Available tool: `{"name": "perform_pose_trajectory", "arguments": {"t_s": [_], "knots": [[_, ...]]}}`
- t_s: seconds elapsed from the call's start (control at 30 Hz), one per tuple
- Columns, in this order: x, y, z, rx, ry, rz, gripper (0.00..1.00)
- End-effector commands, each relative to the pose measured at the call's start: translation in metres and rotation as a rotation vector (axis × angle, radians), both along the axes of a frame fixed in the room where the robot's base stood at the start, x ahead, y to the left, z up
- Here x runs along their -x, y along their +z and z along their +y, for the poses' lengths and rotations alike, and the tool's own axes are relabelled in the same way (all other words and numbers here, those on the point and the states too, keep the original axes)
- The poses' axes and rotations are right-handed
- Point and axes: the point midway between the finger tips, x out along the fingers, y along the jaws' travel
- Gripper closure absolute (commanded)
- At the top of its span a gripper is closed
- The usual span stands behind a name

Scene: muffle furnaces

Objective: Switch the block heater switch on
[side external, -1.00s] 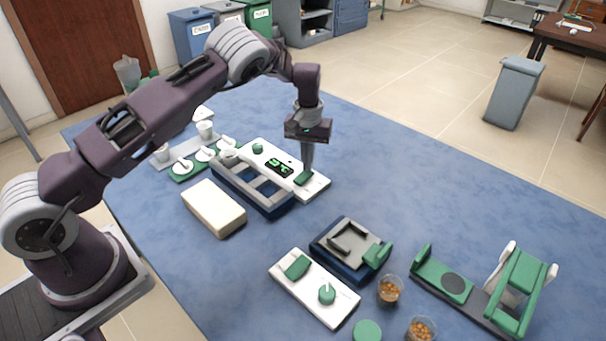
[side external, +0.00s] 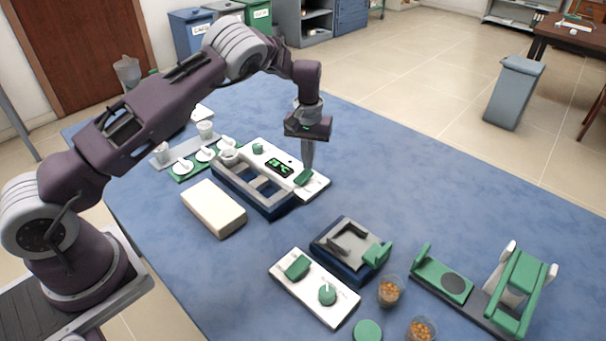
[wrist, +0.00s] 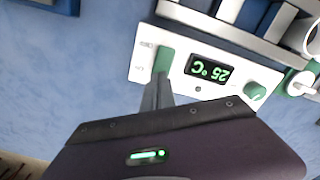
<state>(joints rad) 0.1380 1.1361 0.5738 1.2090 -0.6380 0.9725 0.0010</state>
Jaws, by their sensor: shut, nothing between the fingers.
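The block heater (side external: 262,188) has a blue body with open wells and a white control panel (side external: 313,186) along its far side. The panel has a green knob (wrist: 254,92), a display (wrist: 209,70) reading 25 °C, and a green rocker switch (wrist: 163,60) near one end. The switch also shows in the side view (side external: 303,177). My gripper (side external: 307,168) is shut and empty, pointing down with its tips at the switch. In the wrist view the fingers (wrist: 157,90) overlap the switch's near end; I cannot tell whether they touch it.
A cream block (side external: 214,208) lies in front of the heater. A second white panel (side external: 313,288) with a green switch and knob sits nearer the camera, beside a blue device (side external: 350,250). Cups of orange pieces (side external: 390,291) and a green stand (side external: 520,290) are at right.

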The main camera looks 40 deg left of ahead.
Motion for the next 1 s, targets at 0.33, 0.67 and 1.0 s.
{"name": "perform_pose_trajectory", "arguments": {"t_s": [0.33,0.67,1.0], "knots": [[0.000,0.037,0.000,0.000,0.000,-0.002,1.00],[0.000,0.053,0.000,0.000,0.001,0.000,1.00],[0.031,0.147,-0.009,0.069,0.004,-0.087,1.00]]}}
